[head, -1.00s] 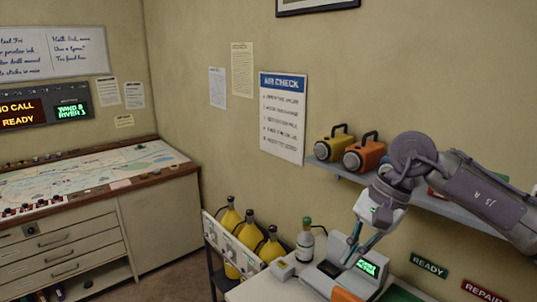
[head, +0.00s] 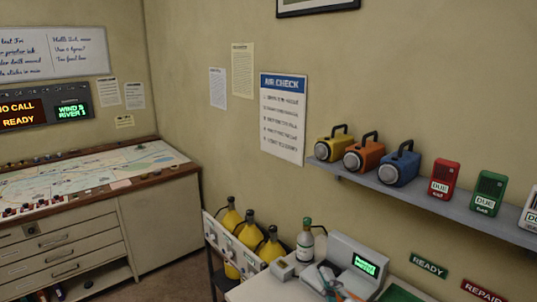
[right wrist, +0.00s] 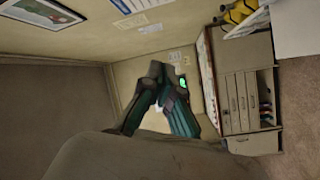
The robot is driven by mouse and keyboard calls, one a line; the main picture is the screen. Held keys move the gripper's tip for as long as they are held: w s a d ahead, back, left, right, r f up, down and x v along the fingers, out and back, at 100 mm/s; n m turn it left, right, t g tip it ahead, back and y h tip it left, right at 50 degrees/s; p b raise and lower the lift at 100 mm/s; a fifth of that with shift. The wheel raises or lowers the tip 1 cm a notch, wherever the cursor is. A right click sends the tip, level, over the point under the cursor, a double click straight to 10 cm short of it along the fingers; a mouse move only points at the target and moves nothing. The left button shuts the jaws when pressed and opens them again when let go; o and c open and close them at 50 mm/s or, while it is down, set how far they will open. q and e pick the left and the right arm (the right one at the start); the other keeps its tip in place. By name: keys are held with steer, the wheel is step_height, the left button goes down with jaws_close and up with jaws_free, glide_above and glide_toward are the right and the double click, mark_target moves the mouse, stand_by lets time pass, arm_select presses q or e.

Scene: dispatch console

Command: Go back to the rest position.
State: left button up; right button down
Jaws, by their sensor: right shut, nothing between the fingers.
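My right gripper (head: 325,274) shows at the bottom of the head view, with only its teal fingers in sight in front of the grey tester on the bench. In the right wrist view its fingers (right wrist: 162,82) are shut and empty, with their tips close together. The rest of the right arm is out of the head view. My left gripper is not in view.
The grey tester (head: 352,253) with a green screen stands on the white bench, beside a small bottle (head: 305,242). A wall shelf (head: 437,203) holds lamps and coloured boxes. Yellow cylinders (head: 250,234) stand in a rack. The map console (head: 75,240) is at left.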

steer(key=s+d+f+m+g+h, duration=0.25)
steer(key=s+f+m+g, duration=0.2)
steer(key=f, duration=0.35)
steer(key=s+d+f+m+g+h, duration=0.1)
steer(key=s+d+f+m+g, duration=0.25)
steer(key=s+f, duration=0.35)
steer(key=s+d+f+m+g, duration=0.35)
steer(key=s+f+g, duration=0.4)
steer(key=s, duration=0.65)
step_height(320, 180, down, 41)
steer(key=s+b, duration=0.3)
steer(key=b, duration=1)
steer(key=s+f+b, duration=0.3)
steer(key=s+f, duration=0.2)
steer(key=f, duration=0.3)
steer(key=s+d+f+g+b, duration=0.1)
steer(key=s+f+b, duration=0.2)
steer(key=s+f, duration=0.2)
steer(key=s+d+f+b, duration=0.1)
steer(key=s+f+b, duration=0.2)
steer(key=f, duration=0.9)
steer(key=s, duration=0.3)
steer(key=shift+g+h, duration=0.35)
steer(key=shift+d+m, duration=0.1)
steer(key=shift+m, duration=0.15)
